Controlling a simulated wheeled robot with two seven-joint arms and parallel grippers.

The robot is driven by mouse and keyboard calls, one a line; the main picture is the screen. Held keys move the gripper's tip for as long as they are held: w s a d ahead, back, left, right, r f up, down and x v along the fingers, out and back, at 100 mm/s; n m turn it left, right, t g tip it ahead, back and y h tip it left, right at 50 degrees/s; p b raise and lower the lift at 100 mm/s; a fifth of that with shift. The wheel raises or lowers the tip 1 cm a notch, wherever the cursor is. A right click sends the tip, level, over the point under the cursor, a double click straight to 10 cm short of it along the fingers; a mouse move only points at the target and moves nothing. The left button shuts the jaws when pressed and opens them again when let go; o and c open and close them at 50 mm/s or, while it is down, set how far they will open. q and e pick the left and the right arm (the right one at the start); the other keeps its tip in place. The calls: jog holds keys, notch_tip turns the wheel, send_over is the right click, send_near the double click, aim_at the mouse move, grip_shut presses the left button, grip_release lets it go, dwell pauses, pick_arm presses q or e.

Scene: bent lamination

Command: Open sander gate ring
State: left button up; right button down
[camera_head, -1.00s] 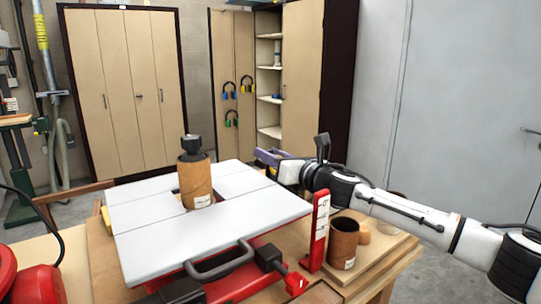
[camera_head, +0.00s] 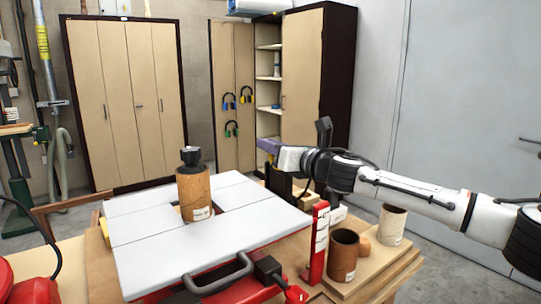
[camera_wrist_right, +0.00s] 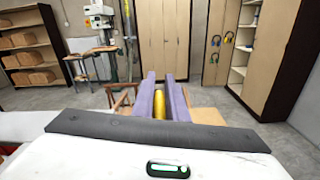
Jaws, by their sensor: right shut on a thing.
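My right gripper (camera_head: 268,146) is past the far right corner of the white-topped sander table (camera_head: 145,248), and its purple fingers show in the head view. In the right wrist view, the two purple fingers (camera_wrist_right: 164,95) are shut on a yellow rounded thing (camera_wrist_right: 160,106), mostly hidden between them. I cannot tell whether it is the gate ring. A brown sleeve (camera_head: 194,190) with a black knob (camera_head: 190,155) on top stands upright in the opening of the sander table. My left gripper is not in view.
A brown sleeve (camera_head: 343,257), a paler sleeve (camera_head: 391,226) and a small wooden piece (camera_head: 364,246) stand on a wooden board at the right. A red upright with white labels (camera_head: 318,240) stands beside the table. Tall cabinets (camera_head: 125,100) line the back wall.

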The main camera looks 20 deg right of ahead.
jog(key=shift+a+r, duration=0.1)
jog(key=c, duration=1.8)
grip_release()
jog(key=shift+s, duration=0.1)
jog(key=v, duration=1)
jog(key=shift+b, duration=0.4)
jog(key=shift+s, duration=0.1)
